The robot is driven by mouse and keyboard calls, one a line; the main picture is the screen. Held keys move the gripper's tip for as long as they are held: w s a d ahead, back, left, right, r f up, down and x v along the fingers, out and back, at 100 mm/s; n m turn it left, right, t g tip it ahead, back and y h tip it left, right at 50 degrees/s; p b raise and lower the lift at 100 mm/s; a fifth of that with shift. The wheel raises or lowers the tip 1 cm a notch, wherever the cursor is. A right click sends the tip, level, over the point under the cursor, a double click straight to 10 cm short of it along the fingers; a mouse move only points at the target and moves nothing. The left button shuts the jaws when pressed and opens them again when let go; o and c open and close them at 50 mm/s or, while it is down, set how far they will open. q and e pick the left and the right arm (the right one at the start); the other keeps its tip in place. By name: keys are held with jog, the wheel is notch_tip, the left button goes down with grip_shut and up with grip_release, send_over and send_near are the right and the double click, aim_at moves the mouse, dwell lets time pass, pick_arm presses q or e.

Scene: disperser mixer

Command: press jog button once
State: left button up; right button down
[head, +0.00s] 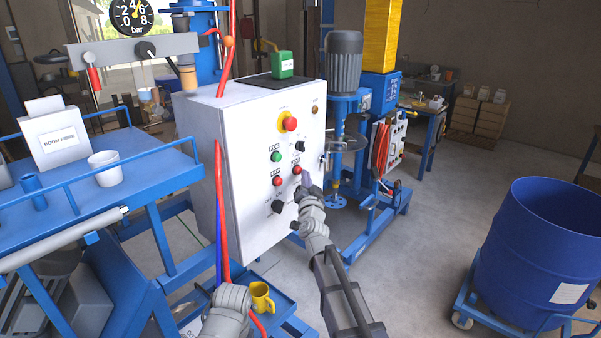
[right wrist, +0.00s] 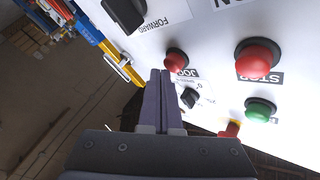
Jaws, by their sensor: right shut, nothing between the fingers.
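The jog button (head: 297,169) is a small red push button on the front of the white control cabinet (head: 245,190), right of the red stop button (head: 277,181). In the right wrist view the jog button (right wrist: 174,62) has a JOG label beside it. My right gripper (head: 307,180) is shut and empty, its tips just right of and below the jog button in the head view. In the right wrist view its tips (right wrist: 160,73) lie just left of the button; I cannot tell whether they touch it.
Near the jog button are a green button (head: 276,157), a black knob (head: 300,146), a lower black selector (head: 278,206) and the red emergency stop (head: 290,124). The mixer (head: 345,80) stands behind the cabinet. A blue drum (head: 535,250) stands right; floor between is clear.

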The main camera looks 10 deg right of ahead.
jog(key=shift+w+a, duration=0.3)
jog(key=shift+w, duration=0.1)
dwell(0.3)
jog(key=shift+s+d, duration=0.6)
jog(key=shift+s, duration=0.2)
jog(key=s+d, duration=0.1)
jog(key=s, duration=0.1)
jog(key=s+d, duration=0.2)
dwell(0.7)
dwell(0.4)
